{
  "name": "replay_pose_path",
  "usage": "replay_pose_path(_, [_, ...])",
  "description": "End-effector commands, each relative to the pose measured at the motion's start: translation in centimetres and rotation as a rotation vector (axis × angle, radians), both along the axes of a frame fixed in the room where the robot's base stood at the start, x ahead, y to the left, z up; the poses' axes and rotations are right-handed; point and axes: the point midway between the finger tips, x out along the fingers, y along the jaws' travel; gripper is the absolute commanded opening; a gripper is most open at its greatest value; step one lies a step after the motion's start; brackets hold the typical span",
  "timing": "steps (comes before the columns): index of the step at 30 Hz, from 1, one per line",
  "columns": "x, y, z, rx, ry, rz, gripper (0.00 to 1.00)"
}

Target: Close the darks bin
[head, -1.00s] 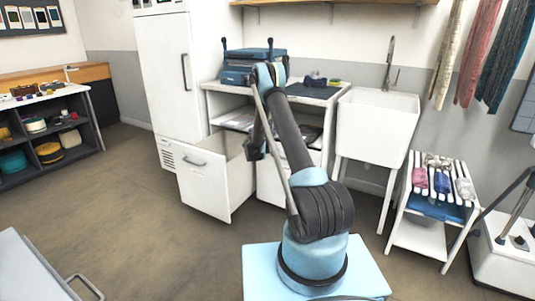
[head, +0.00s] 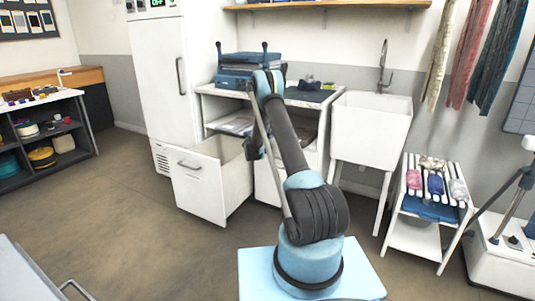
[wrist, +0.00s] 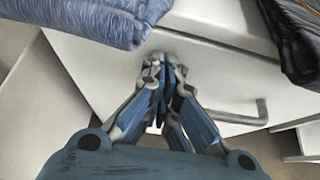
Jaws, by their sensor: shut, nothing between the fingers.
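A white pull-out bin (head: 198,190) with a grey handle stands open under the counter in the head view. I cannot read any label that says whether it is the darks bin. A second white bin front (head: 268,192) beside it on the right appears shut and is partly hidden by my arm. My gripper (head: 250,150) is low beside the open bin's right side, partly hidden. In the wrist view my gripper (wrist: 165,68) is shut and empty, its fingertips close to a white front panel (wrist: 100,75) with a grey handle (wrist: 240,116). I cannot tell whether they touch.
Folded blue cloth (wrist: 90,22) and dark cloth (wrist: 297,38) lie above the panel. A blue case (head: 242,70) sits on the counter. A white cabinet (head: 160,85) stands left, a sink (head: 372,125) and trolley (head: 412,235) right. The floor before the open bin is clear.

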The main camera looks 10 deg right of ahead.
Motion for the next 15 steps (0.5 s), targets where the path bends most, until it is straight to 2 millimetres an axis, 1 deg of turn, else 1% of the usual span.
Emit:
replay_pose_path(1, [0.4,-0.4,0.2,-0.004,-0.005,0.001,0.00])
replay_pose_path(3, [0.5,-0.4,0.2,-0.005,-0.005,0.002,0.00])
replay_pose_path(8, [0.0,0.1,0.2,-0.004,-0.005,0.001,0.00])
replay_pose_path(11, [-0.9,0.8,0.1,-0.004,-0.004,0.001,0.00])
replay_pose_path(14, [-2.0,2.0,0.0,-0.002,-0.001,0.001,0.00])
replay_pose_path(15, [-2.5,2.5,0.3,-0.002,-0.001,0.001,0.00])
